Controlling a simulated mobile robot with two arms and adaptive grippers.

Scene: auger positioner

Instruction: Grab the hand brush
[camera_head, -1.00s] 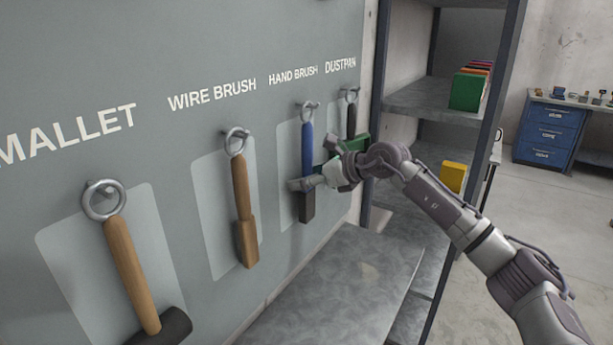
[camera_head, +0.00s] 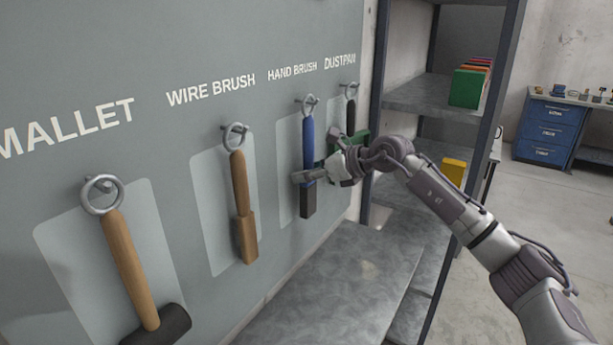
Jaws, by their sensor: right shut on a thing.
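The hand brush (camera_head: 308,140) has a blue handle and a dark lower end. It hangs by a ring from a hook on the grey tool board, under the label HAND BRUSH. My right gripper (camera_head: 308,177) reaches in from the right and is shut on the brush, around the lower part of the blue handle. The brush's ring still sits at its hook. My left gripper is not in view.
The dustpan (camera_head: 350,118), with a dark handle and green pan, hangs close behind my right gripper. The wire brush (camera_head: 240,195) and mallet (camera_head: 130,265) hang to the left. A grey bench (camera_head: 345,275) lies below; a shelf rack (camera_head: 425,95) stands right.

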